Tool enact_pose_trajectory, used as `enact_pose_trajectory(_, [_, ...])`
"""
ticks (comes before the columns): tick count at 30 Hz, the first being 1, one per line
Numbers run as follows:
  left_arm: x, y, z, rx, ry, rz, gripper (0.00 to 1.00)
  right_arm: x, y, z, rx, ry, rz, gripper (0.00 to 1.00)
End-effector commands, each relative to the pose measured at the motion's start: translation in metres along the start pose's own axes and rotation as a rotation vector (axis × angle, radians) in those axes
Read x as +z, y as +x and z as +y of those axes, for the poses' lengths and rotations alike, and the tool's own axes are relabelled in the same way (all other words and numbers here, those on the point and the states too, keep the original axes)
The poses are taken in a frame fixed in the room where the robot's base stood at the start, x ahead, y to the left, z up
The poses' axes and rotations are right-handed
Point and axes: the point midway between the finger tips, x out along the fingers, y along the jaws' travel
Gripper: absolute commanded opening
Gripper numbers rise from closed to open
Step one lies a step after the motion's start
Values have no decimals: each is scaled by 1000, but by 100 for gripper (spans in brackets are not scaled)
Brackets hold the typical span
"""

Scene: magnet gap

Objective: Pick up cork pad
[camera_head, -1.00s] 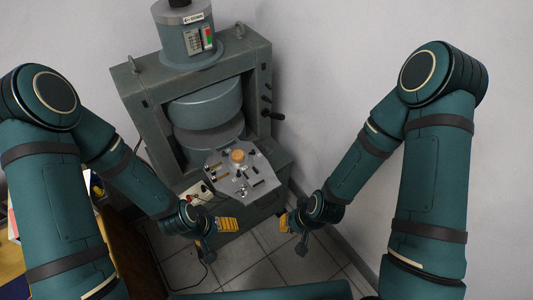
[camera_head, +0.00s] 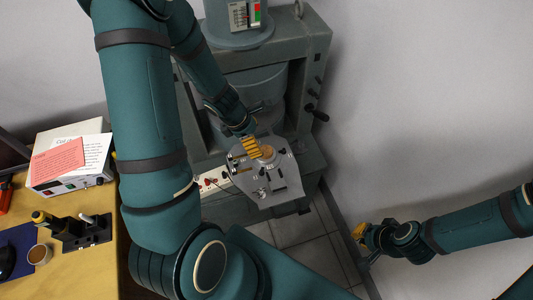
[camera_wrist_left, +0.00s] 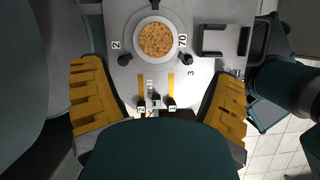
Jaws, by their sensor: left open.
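The cork pad (camera_wrist_left: 156,40) is a round, speckled brown disc in a pale round seat on the grey metal plate (camera_wrist_left: 190,85). In the head view the cork pad (camera_head: 267,152) shows at the plate's far side, just right of the yellow fingers. My left gripper (camera_head: 252,147) is over the plate, open and empty. In the left wrist view its yellow fingers (camera_wrist_left: 160,78) stand wide apart, with the cork pad ahead between their lines and apart from both. My right gripper (camera_head: 359,232) is well off to the right; its finger gap is too small to judge.
Black knobs, small pegs and a dark bracket (camera_wrist_left: 225,42) stand on the plate around the cork pad. The grey magnet frame (camera_head: 310,60) rises behind. A wooden bench (camera_head: 90,265) with an instrument and a cup is at left.

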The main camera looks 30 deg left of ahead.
Motion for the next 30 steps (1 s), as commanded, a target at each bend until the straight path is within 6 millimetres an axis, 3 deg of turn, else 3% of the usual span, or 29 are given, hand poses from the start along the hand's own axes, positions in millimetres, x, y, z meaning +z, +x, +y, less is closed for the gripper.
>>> enact_pose_trajectory(3, [-1,21,0,-2,2,0,86,4,11,4,-1,-2,-8,0])
enact_pose_trajectory(12, [0,36,1,-1,4,0,86,7,17,7,-1,-4,-15,0])
enact_pose_trajectory(21, [-2,78,4,-2,4,0,86,8,38,14,-2,-7,-14,0])
enact_pose_trajectory(29, [0,81,5,0,4,1,86,8,38,14,-1,-7,-12,0])
enact_pose_trajectory(30, [0,81,5,0,5,1,82,8,38,14,-1,-7,-11,0])
